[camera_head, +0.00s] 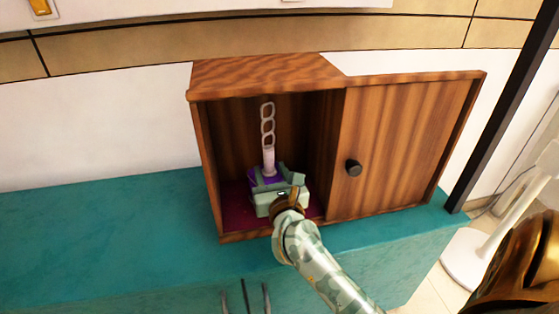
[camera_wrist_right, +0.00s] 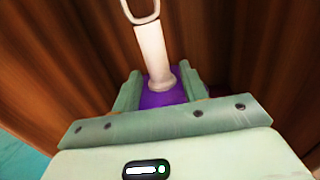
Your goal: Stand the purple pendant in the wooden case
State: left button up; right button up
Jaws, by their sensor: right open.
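The purple pendant (camera_head: 252,181) is upright inside the open left part of the wooden case (camera_head: 262,74), with a pale stem and chain links rising from its top. In the right wrist view its purple body (camera_wrist_right: 158,99) shows between the fingers, below the stem. My right gripper (camera_head: 271,177) reaches into the case from the front and is open, one finger on each side of the pendant. The gripper hides the pendant's lower part, so I cannot tell whether its base touches the dark red floor (camera_head: 235,222).
The case's right part is covered by a wooden door panel (camera_head: 405,150) with a dark knob (camera_head: 353,168). The case stands on a teal cabinet top (camera_head: 100,235), which is clear to the left. A dark post (camera_head: 500,110) stands right of the case.

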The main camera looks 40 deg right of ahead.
pick_arm(q)
jog(key=s+f+p, duration=0.1)
jog(key=s+f, duration=0.2)
jog(key=s, duration=0.2)
jog(key=shift+s+f+n+g+h, duration=0.25)
jog(key=shift+f+n+g+h, duration=0.05)
jog(key=shift+g, duration=0.1)
pick_arm(e)
jog(key=v, duration=1)
pick_arm(q)
jog(key=shift+d, duration=0.1)
pick_arm(e)
jog(key=shift+r, duration=0.1)
